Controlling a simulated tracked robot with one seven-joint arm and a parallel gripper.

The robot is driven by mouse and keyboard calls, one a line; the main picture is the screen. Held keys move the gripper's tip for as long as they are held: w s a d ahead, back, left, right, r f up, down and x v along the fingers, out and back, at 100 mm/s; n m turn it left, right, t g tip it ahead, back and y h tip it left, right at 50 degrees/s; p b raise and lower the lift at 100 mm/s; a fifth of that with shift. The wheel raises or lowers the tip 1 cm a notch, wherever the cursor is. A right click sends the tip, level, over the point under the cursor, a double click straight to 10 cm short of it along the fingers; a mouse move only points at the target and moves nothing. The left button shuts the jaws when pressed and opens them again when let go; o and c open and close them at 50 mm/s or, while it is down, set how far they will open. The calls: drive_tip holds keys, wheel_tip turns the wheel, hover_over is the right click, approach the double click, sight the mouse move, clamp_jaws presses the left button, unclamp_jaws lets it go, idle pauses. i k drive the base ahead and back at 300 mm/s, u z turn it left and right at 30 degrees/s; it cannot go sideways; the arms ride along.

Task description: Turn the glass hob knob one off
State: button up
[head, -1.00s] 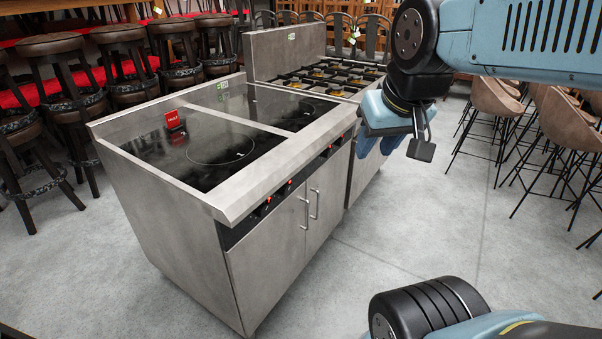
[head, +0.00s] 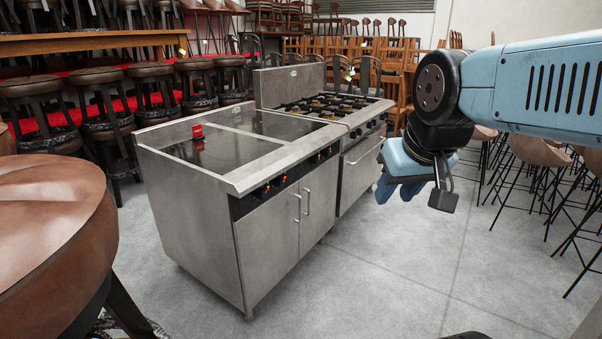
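The glass hob (head: 205,235) is a steel cabinet with a black glass top (head: 225,152), left of centre in the head view. Its dark control strip under the front edge carries several small knobs with red lights; one knob (head: 266,189) is near the strip's near end, others are farther along. Their markings and exact settings are too small to read. My gripper (head: 398,190) hangs at the right, in the air and apart from the hob. Its blue tips point down, and the angle does not show whether they are apart.
A gas range (head: 357,163) stands against the hob's far end. A brown stool (head: 55,225) is close at the left. Bar stools (head: 530,160) stand at the right, and more stools line the back left. Grey floor (head: 370,270) is clear in front of the hob.

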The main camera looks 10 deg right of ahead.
sight(261, 193)
drive_tip(key=z, duration=1.05)
drive_tip(key=i, duration=1.6)
drive_tip(key=u, duration=1.6)
drive_tip(key=i, duration=1.05)
